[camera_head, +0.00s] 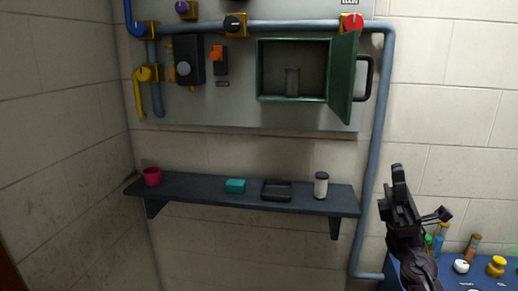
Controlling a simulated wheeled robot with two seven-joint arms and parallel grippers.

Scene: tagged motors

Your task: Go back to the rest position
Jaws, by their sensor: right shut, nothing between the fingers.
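My right gripper (399,180) is in the lower right of the head view, pointing up, shut and empty. It is in front of the wall, to the right of the shelf and apart from it, beside the vertical grey pipe. My left gripper is not in view.
A dark shelf (220,193) holds a red cup (152,176), a teal block (235,185), a black tray (276,190) and a white-and-black cylinder (321,185). Above, a green box (258,68) stands open with a grey cylinder (292,82) inside. A blue table (484,281) is lower right.

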